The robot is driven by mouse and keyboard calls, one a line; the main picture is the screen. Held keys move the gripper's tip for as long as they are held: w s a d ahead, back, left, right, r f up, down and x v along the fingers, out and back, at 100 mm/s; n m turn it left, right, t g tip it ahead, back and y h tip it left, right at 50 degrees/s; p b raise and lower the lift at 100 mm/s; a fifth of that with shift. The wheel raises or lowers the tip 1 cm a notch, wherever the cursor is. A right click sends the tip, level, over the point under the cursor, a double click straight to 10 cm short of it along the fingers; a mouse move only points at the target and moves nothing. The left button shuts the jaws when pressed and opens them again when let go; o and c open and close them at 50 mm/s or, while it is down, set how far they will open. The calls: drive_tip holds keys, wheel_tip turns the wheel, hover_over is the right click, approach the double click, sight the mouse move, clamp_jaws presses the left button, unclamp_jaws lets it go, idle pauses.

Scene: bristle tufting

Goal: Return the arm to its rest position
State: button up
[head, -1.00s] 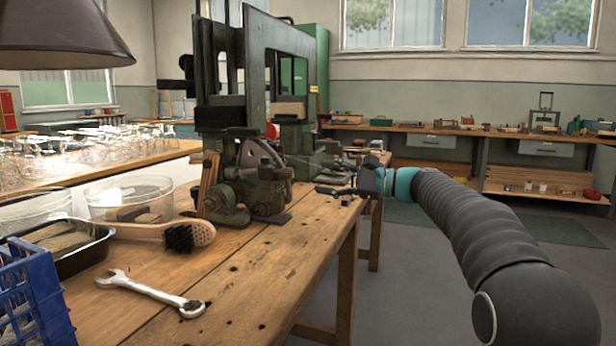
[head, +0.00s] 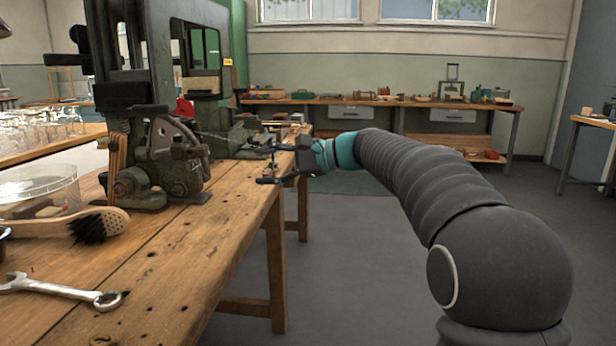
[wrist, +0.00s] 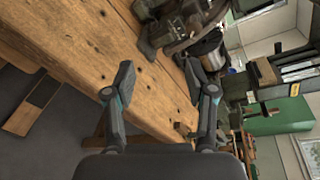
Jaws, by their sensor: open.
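My arm, dark and ribbed with a teal band near the wrist, reaches in from the right in the head view. My gripper (head: 270,165) is at its end, by the right edge of the wooden workbench (head: 200,255). In the wrist view my gripper (wrist: 160,85) shows two fingers spread wide apart with nothing between them. The bench top lies beyond the fingers, and the green tufting machine (head: 160,155) stands on it to the left of my gripper. The machine's lower part (wrist: 185,25) also shows at the top of the wrist view.
A brush (head: 75,224), a wrench (head: 60,290) and a clear round tub (head: 40,190) are on the bench at the left. Open grey floor (head: 330,270) lies right of the bench. A long bench (head: 390,102) with small items runs along the back wall.

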drive_tip(key=s+d+f+n+t+h, duration=0.1)
drive_tip(key=s+d+f+n+h, duration=0.1)
drive_tip(key=s+d+f+h, duration=0.3)
drive_tip(key=s+d+f+n+t+h, duration=0.1)
drive_tip(key=s+d+f+n+h, duration=0.2)
drive_tip(key=s+d+f, duration=0.6)
drive_tip(key=s+d+f+n+t+h, duration=0.1)
drive_tip(key=s+d+f+n+h, duration=0.1)
drive_tip(key=s+d+f+h, duration=0.5)
drive_tip(key=s+d, duration=0.3)
drive_tip(key=s, duration=0.4)
drive_tip(key=s+d+f+p, duration=0.1)
drive_tip(key=s+d, duration=0.2)
drive_tip(key=s, duration=0.4)
drive_tip(key=shift+d+n, duration=0.3)
drive_tip(key=shift+n, duration=0.1)
drive_tip(key=shift+s, duration=0.1)
drive_tip(key=shift+c, duration=1.3)
drive_tip(key=shift+a, duration=0.15)
